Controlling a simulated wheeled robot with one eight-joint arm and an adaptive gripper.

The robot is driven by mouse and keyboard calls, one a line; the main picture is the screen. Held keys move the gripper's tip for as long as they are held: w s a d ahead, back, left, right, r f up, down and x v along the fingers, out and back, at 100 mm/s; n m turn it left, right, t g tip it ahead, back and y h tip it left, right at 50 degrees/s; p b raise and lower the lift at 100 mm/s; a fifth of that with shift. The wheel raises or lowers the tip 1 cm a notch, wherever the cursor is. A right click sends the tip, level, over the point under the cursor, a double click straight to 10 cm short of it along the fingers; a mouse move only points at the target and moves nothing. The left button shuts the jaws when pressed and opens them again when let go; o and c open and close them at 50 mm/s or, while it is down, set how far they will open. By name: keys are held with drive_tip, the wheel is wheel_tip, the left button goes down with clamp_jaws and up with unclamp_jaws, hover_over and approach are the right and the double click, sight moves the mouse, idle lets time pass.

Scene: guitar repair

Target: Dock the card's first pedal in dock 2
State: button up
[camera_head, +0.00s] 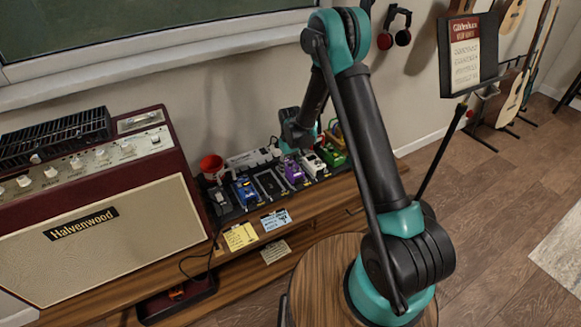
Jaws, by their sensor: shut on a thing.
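A row of pedals stands on a dark pedalboard (232,213) on the wooden bench. From left to right I see a blue pedal (245,191), a purple pedal (293,172), a white pedal (313,163) and a green pedal (331,155). An open dark slot (268,185) shows between blue and purple. My gripper (287,147) is low over the back of the row, behind the purple pedal. It is shut; what it holds is hidden, and its fingers are hard to make out. Yellow (240,236) and blue (276,220) cards hang at the bench front; their writing is unreadable.
A large Halvenwood amplifier (100,215) stands left of the pedals. A red cup (211,165) is at the board's back left. A paper (276,251) and a dark tray (178,299) are lower down. A music stand (468,55) and guitars are at right.

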drive_tip(key=o, duration=1.9)
drive_tip(key=shift+r, duration=4.05)
